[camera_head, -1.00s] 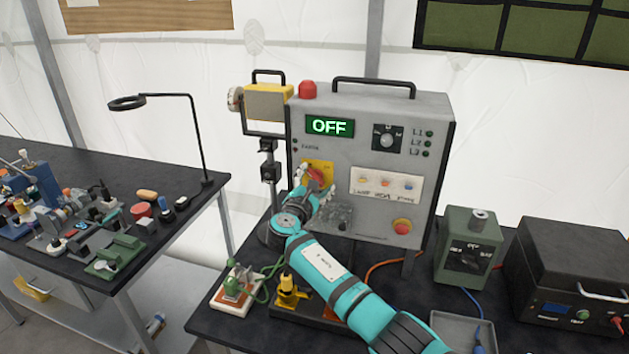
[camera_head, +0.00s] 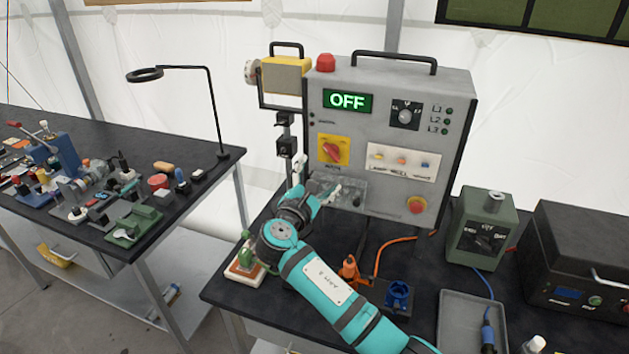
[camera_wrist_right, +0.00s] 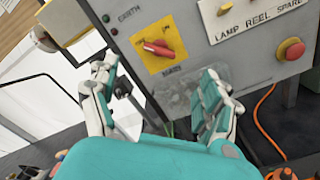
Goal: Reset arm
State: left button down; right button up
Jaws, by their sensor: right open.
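My right gripper (camera_head: 318,180) is open and empty in front of the lower left of the grey control box (camera_head: 385,85). In the right wrist view its two fingers (camera_wrist_right: 160,95) stand wide apart, with nothing between them. A red rotary switch (camera_head: 333,151) on a yellow plate sits above the gripper, apart from it; it also shows in the right wrist view (camera_wrist_right: 158,48). The box's green display (camera_head: 347,101) reads OFF. My left gripper is not in view.
A red emergency button (camera_head: 416,205) is at the box's lower right. A green unit (camera_head: 482,230), a black case (camera_head: 575,262) and a grey tray (camera_head: 455,325) stand to the right. A side table (camera_head: 95,236) with several tools and a ring lamp (camera_head: 146,75) is at left.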

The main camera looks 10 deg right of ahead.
jog(key=shift+s+a, duration=0.35)
jog(key=shift+s, duration=0.25)
jog(key=shift+f, duration=0.1)
